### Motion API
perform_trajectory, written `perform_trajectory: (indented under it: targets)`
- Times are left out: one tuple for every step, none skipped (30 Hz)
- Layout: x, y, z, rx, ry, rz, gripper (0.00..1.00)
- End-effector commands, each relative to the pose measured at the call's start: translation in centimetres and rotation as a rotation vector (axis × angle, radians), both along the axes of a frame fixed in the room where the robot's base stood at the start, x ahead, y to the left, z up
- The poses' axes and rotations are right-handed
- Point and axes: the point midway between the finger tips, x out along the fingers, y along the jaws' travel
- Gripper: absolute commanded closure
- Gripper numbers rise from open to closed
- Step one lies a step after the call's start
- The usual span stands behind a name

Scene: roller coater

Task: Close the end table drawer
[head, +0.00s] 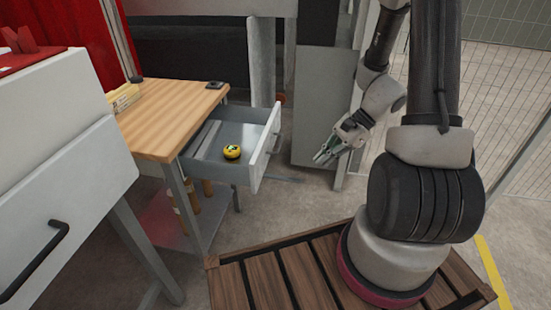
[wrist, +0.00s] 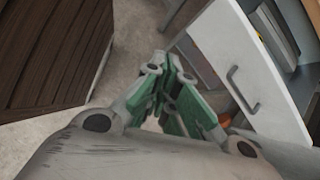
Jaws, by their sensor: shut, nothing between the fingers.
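The end table (head: 165,112) has a wooden top and grey legs. Its drawer (head: 262,150) is pulled out to the right, with a round yellow and black object (head: 232,152) inside. My gripper (head: 322,157) is in the air to the right of the drawer front, apart from it, with its fingers pointing left toward it. In the wrist view my gripper (wrist: 172,100) is shut and empty. The drawer front (wrist: 245,65) with its grey handle (wrist: 240,90) shows there to the right of the fingers. The drawer's inside is mostly hidden in that view.
A white cabinet (head: 60,180) with a black handle stands at the left. A grey panel (head: 325,105) stands behind my gripper. Yellow items (head: 123,97) and a small dark object (head: 214,85) lie on the tabletop. Bare floor (head: 290,200) lies in front of the drawer.

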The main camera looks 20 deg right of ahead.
Motion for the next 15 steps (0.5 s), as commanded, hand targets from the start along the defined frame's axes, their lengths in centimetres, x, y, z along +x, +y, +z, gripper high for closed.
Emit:
perform_trajectory:
  targets:
    - [1.3,0.2,-1.5,0.03,0.037,-0.106,1.0]
    - [2.4,0.4,-2.2,0.046,0.054,-0.178,1.0]
    - [3.8,0.6,-2.8,0.063,0.07,-0.265,1.0]
    - [4.9,0.7,-3.1,0.072,0.076,-0.321,1.0]
    - [6.0,0.7,-3.0,0.08,0.077,-0.373,1.0]
    - [7.2,0.6,-2.7,0.089,0.073,-0.433,1.0]
    - [8.0,0.6,-2.6,0.096,0.075,-0.474,1.0]
    - [8.6,0.6,-2.5,0.102,0.078,-0.509,1.0]
    - [9.2,0.5,-2.4,0.11,0.085,-0.55,1.0]
    - [9.5,0.6,-2.4,0.115,0.093,-0.578,1.0]
    - [9.6,0.6,-2.5,0.117,0.103,-0.595,1.0]
    - [9.6,0.7,-2.6,0.117,0.112,-0.601,1.0]
    - [9.6,0.8,-2.8,0.118,0.115,-0.603,1.0]
    - [9.7,1.0,-3.0,0.119,0.117,-0.604,1.0]
    - [9.9,1.3,-3.3,0.12,0.118,-0.603,1.0]
